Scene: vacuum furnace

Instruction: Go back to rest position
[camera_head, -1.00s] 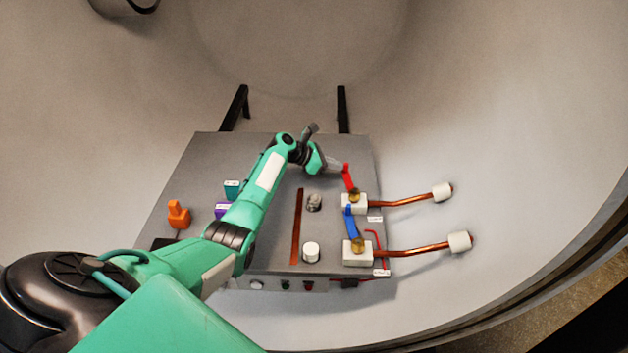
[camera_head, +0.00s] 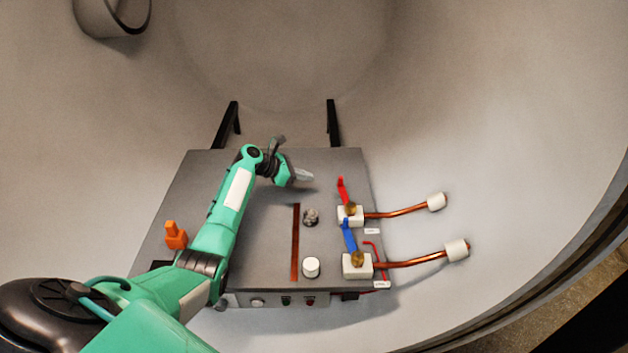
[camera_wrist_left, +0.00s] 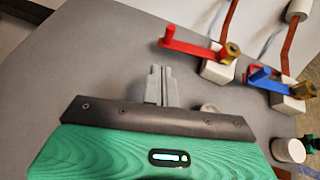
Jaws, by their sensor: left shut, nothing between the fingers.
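My left arm reaches in from the lower left over the grey panel box (camera_head: 270,270). My left gripper (camera_head: 308,176) is above the far part of the panel, left of the red lever (camera_head: 342,190) and apart from it. In the left wrist view its fingers (camera_wrist_left: 158,72) are shut together with nothing between them. The red lever also shows in the left wrist view (camera_wrist_left: 190,47), beside the blue lever (camera_wrist_left: 266,80). Both levers sit on white blocks with brass fittings. My right gripper is not in view.
Copper pipes (camera_head: 395,212) with white ends stick out to the right of the panel. An orange piece (camera_head: 175,236), a white knob (camera_head: 311,267) and a metal knob (camera_head: 311,217) stand on the panel. The curved grey chamber wall (camera_head: 500,110) surrounds everything.

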